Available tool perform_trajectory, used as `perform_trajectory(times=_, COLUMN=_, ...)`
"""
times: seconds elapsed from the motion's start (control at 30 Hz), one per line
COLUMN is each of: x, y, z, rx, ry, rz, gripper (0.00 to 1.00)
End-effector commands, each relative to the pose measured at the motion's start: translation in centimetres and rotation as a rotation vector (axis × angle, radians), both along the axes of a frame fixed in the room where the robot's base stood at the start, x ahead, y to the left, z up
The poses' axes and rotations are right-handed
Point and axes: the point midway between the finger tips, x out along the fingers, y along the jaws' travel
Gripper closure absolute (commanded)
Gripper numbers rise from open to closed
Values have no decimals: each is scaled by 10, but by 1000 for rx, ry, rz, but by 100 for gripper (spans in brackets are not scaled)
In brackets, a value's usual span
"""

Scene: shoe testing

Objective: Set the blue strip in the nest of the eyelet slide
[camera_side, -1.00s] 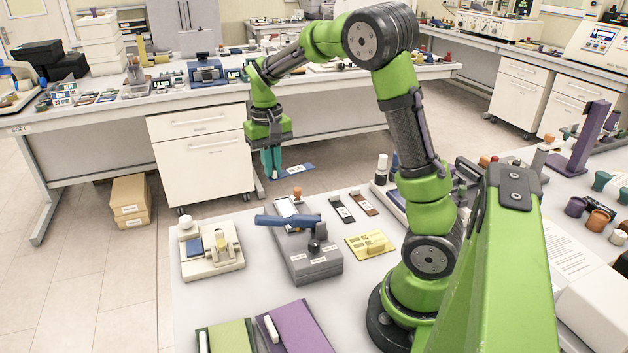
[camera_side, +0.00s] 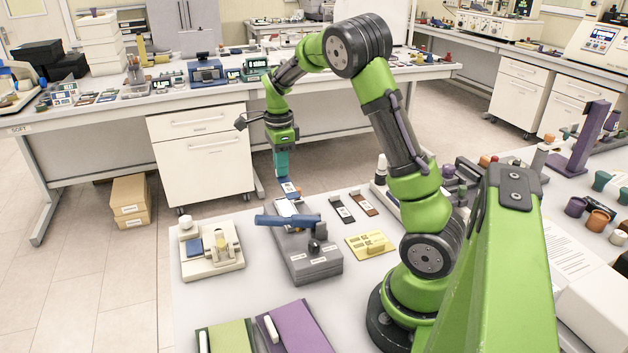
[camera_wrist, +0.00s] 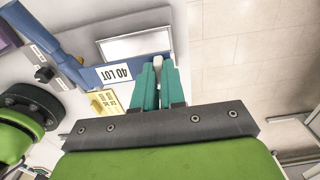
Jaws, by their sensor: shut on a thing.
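My gripper (camera_side: 282,172) has teal fingers pointing down and is shut on the blue strip (camera_side: 289,188). It holds the strip above the far edge of the near table. In the wrist view the fingers (camera_wrist: 158,78) pinch one end of the strip (camera_wrist: 92,76), which reaches left and bears a white label reading "40 LOT". A grey device with a blue lever (camera_side: 285,220), perhaps the eyelet slide, stands just nearer than the strip. A pale framed plate (camera_wrist: 135,46) lies beside the strip in the wrist view. I cannot tell whether it is the nest.
A cream device with a blue pad (camera_side: 212,255) stands left of the grey one. A yellow card (camera_side: 371,245) and two small dark strips (camera_side: 342,209) lie to the right. Green and purple folders (camera_side: 292,330) lie in front. Floor is open beyond the table's far edge.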

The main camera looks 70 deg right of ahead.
Motion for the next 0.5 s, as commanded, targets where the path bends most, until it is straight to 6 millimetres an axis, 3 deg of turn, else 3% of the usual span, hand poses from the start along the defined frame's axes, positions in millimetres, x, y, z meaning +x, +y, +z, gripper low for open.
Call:
perform_trajectory(times=0.1, x=-1, y=0, z=-24, rx=1, ry=4, rz=-1, gripper=100)
perform_trajectory(times=0.5, x=-1, y=0, z=-72, rx=1, ry=3, rz=1, gripper=100)
